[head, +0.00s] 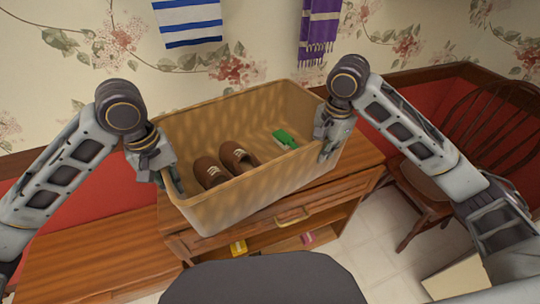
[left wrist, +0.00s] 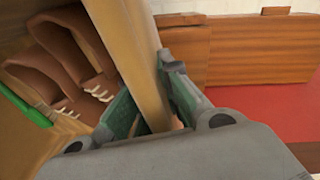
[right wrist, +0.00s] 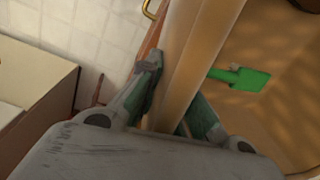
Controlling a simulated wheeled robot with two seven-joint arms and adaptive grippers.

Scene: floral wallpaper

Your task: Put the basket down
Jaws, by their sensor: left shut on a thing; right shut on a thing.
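The tan basket (head: 262,197) is at the middle of the head view, over the top of a wooden cabinet (head: 355,160). I cannot tell whether its bottom touches the cabinet top. A pair of brown shoes (head: 238,157) and a green object (head: 284,138) lie inside it. My left gripper (head: 172,180) is shut on the basket's left wall; that wall (left wrist: 140,50) runs between its fingers in the left wrist view. My right gripper (head: 328,145) is shut on the right wall, which shows between its fingers in the right wrist view (right wrist: 190,60).
A lower wooden bench (head: 95,245) stands at the left. A wooden chair (head: 425,185) is at the right, with an open box (head: 462,278) below it. Yellow (head: 239,248) and pink (head: 308,238) items sit on the cabinet's shelf. Striped (head: 188,22) and purple (head: 319,30) cloths hang on the wall.

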